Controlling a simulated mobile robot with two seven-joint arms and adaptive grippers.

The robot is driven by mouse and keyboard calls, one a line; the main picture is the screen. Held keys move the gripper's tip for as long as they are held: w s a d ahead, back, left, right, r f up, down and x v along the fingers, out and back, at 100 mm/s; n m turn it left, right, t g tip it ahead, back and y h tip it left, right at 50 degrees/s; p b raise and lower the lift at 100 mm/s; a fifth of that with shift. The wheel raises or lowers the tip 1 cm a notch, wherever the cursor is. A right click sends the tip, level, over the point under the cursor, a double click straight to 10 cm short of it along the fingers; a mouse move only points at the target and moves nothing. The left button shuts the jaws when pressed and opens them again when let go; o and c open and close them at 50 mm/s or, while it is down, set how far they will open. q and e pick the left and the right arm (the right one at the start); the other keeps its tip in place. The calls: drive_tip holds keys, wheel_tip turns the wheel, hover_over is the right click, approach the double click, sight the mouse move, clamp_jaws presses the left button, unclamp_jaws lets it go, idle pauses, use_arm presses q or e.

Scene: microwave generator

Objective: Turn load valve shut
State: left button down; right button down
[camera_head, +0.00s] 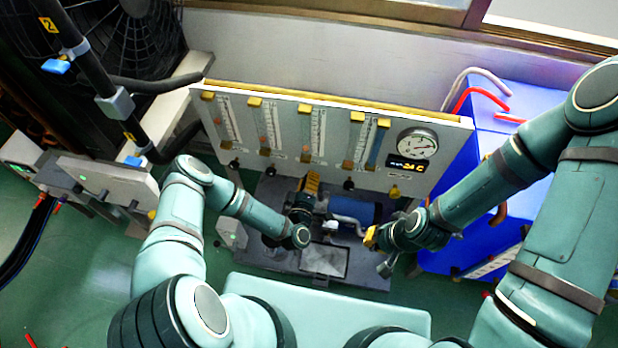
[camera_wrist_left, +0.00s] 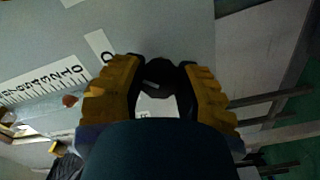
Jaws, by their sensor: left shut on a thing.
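A pale upright panel (camera_head: 340,112) carries several flow meters with yellow caps and a row of small black knobs below them. My left gripper (camera_head: 311,184) is at the panel's lower edge, below the middle flow meter, and hides the knob there. In the left wrist view its two yellow fingers (camera_wrist_left: 160,88) are shut around a dark round knob (camera_wrist_left: 160,76), one finger on each side. I cannot read which knob is the load valve. My right gripper (camera_head: 372,238) is low in front of the panel's right side, apart from it. Its finger opening cannot be made out.
A round gauge (camera_head: 417,144) and a small lit display (camera_head: 405,165) are at the panel's right end. A blue cabinet (camera_head: 460,215) with red hoses stands right. Black pipes with blue-handled valves (camera_head: 56,66) stand left. A blue cylinder (camera_head: 352,209) lies below the panel.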

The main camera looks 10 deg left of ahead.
use_arm(q)
drive_tip(key=m+p, duration=0.1)
drive_tip(key=m, duration=0.3)
drive_tip(key=shift+r+m, duration=0.1)
drive_tip(key=shift+m, duration=0.2)
drive_tip(key=m+p, duration=0.1)
drive_tip(key=m, duration=0.3)
drive_tip(key=shift+m, duration=0.4)
drive_tip(key=c, duration=0.6)
unclamp_jaws()
drive_tip(key=shift+s, duration=0.1)
drive_tip(key=s, duration=1.1)
drive_tip(key=shift+s, duration=0.4)
